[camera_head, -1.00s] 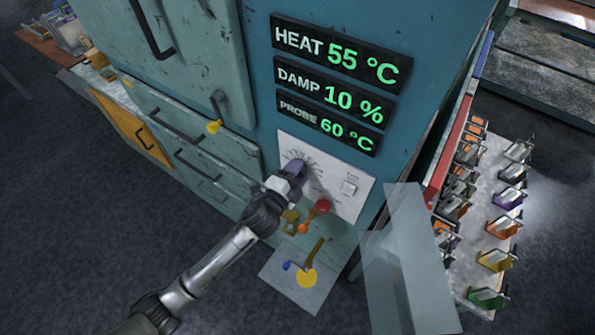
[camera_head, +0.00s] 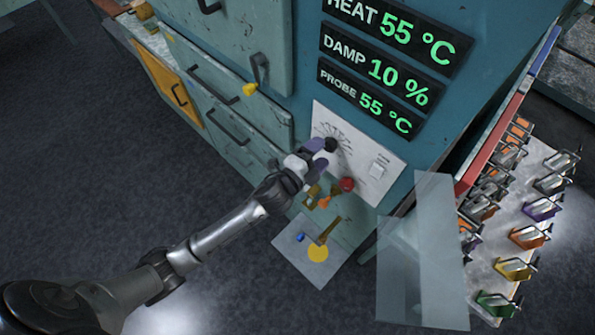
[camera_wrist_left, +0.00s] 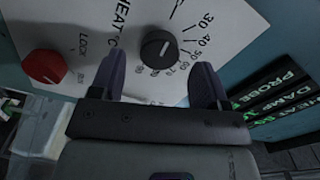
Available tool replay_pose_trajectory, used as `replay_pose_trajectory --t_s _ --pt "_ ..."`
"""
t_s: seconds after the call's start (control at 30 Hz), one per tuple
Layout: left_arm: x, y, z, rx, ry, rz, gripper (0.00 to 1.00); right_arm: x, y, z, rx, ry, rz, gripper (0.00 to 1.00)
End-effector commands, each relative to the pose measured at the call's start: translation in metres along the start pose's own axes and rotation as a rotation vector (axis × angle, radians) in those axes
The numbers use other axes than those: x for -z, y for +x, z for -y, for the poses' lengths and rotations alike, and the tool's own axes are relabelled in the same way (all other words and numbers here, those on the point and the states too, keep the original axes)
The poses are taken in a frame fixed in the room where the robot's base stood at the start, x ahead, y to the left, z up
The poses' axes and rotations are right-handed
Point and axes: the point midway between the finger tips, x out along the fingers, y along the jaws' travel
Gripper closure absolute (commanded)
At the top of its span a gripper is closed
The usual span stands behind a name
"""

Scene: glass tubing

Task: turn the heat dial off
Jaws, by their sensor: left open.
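The heat dial (camera_head: 331,144) is a black round knob on the white control panel (camera_head: 385,152). In the left wrist view the dial (camera_wrist_left: 158,48) shows a white mark beside a printed scale; which number it points at I cannot tell for sure. My left gripper (camera_head: 318,151) is open, with its purple-grey fingers pointing at the panel. In the wrist view the left gripper (camera_wrist_left: 158,82) has one finger on each side of the dial, which shows between them and looks free of both. The HEAT display (camera_head: 395,30) reads 55 °C. My right gripper is not in view.
A red knob (camera_wrist_left: 45,68) marked LOCK sits beside the dial. Brass and orange fittings (camera_head: 318,197) stick out below. Translucent sheets (camera_head: 435,250) stand at right, near a rack of coloured holders (camera_head: 540,210).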

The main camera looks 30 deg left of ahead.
Motion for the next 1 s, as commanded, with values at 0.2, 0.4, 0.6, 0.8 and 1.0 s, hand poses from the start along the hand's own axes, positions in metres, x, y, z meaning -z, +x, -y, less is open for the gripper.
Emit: replay_pose_trajectory --t_s 0.2,0.4,0.6,0.8,1.0 --pt "-0.001 -0.046 -0.003 -0.003 0.0 0.0 0.31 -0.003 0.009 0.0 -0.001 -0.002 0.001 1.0" --pt "0.0 -0.079 -0.002 -0.002 0.0 0.0 0.31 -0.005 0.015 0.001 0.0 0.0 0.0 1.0" --pt "-0.001 -0.097 -0.001 -0.001 0.0 0.001 0.31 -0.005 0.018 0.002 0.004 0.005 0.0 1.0" --pt "0.0 -0.103 0.0 0.0 0.0 0.001 0.31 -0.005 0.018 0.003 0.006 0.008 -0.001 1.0" --pt "0.0 -0.103 0.0 -0.001 0.0 0.001 0.31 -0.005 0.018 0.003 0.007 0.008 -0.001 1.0"
